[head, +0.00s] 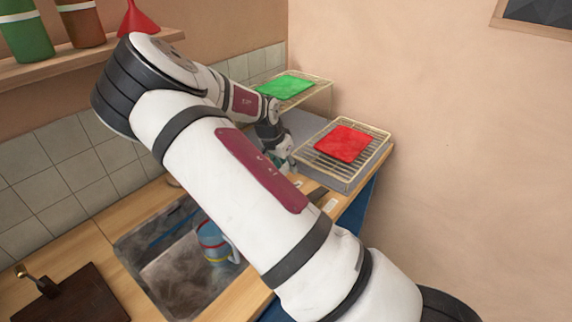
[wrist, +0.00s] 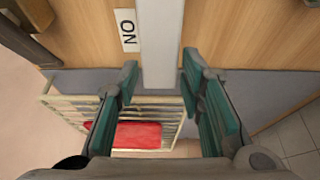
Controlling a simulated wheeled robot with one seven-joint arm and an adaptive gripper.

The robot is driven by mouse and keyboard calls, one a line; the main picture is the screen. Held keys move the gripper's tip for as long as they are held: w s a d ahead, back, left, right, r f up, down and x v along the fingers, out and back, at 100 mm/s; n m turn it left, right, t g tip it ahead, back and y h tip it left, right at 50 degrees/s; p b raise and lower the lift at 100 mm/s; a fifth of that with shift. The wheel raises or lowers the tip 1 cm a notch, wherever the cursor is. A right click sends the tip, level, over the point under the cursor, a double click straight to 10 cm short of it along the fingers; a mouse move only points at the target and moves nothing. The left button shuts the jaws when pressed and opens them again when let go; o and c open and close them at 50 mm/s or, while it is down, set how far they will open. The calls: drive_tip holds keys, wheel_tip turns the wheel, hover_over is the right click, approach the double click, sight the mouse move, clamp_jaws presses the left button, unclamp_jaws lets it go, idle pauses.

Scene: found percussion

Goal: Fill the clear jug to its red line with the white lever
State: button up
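The jug (head: 209,238) stands in the sink at the lower middle of the head view, with a pale handle on its right. It looks bluish, with a red band and a yellow band around it; its water level cannot be made out. My gripper (wrist: 160,68) is open in the wrist view, with its two green-padded fingers apart. A pale straight bar (wrist: 161,40), which looks like the white lever, runs down between the fingertips; I see no clear grip on it. In the head view my gripper (head: 284,163) is at the counter's far end, partly hidden by my arm.
A wire rack with a red cloth (head: 343,143) and another with a green cloth (head: 287,87) are at the back. A label (wrist: 127,29) lies beside the bar. A dark board (head: 85,299) lies left of the sink (head: 133,262).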

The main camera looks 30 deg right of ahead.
clamp_jaws()
drive_tip(key=shift+s+a+r+h+p, duration=0.2)
drive_tip(key=shift+h+p, duration=0.1)
drive_tip(key=shift+h, duration=0.1)
drive_tip(key=shift+w+h, duration=0.1)
drive_tip(key=shift+h, duration=0.2)
drive_tip(key=o, duration=0.5)
unclamp_jaws()
drive_tip(key=shift+o, duration=0.2)
drive_tip(key=shift+r, duration=0.1)
drive_tip(key=v, duration=1.2)
drive_tip(key=shift+s, duration=0.25)
